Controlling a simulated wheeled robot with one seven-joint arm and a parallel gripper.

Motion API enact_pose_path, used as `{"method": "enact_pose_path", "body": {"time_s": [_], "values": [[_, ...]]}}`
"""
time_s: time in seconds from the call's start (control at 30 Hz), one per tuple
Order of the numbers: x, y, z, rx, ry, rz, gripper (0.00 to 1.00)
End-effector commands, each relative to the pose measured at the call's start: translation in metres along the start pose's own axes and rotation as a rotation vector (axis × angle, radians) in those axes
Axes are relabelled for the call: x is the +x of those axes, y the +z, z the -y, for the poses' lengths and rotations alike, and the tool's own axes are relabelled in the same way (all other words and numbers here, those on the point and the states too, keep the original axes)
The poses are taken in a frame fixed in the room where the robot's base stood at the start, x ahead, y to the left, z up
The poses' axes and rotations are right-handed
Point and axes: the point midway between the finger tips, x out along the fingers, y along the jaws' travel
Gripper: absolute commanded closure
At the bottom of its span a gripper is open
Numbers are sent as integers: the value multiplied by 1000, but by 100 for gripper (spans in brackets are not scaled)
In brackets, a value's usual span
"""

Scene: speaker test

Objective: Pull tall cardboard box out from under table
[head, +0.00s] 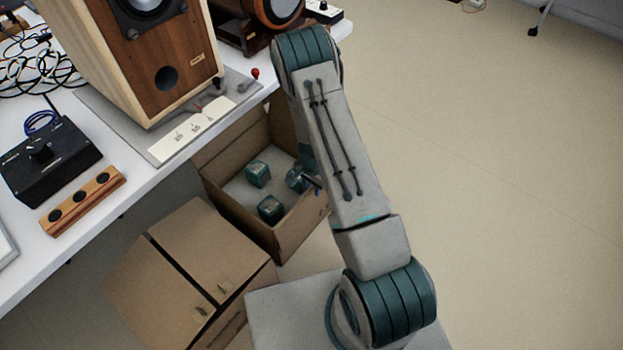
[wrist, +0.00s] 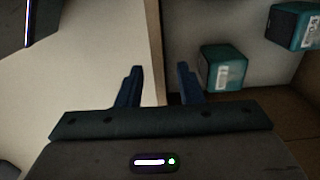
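An open cardboard box (head: 297,226) stands partly under the table (head: 143,182), with teal blocks (head: 270,209) inside. A closed cardboard box (head: 212,248) stands in front of it. I cannot tell for sure which one is the tall box. My gripper (wrist: 158,75) is open in the wrist view. Its two fingers stand on either side of the open box's wall (wrist: 154,38), with gaps showing on both sides. In the head view my gripper is mostly hidden behind my arm, at the open box's right side.
A wooden speaker (head: 167,60) stands on the table above the open box. A black control box (head: 45,155) and a wooden strip with knobs (head: 83,200) lie near the table edge. The floor (head: 500,200) on the right is clear.

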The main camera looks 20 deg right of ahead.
Motion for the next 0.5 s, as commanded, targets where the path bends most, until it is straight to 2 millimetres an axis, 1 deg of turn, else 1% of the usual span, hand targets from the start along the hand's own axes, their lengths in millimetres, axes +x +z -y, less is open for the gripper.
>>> {"method": "enact_pose_path", "body": {"time_s": [0.03, 0.2, 0.33, 0.5], "values": [[12, 1, -1, 0, 2, 2, 67], [34, 0, 0, -2, 1, 1, 67], [42, 0, 0, -1, 1, 0, 67], [44, 0, 0, -1, 0, 0, 67]]}}
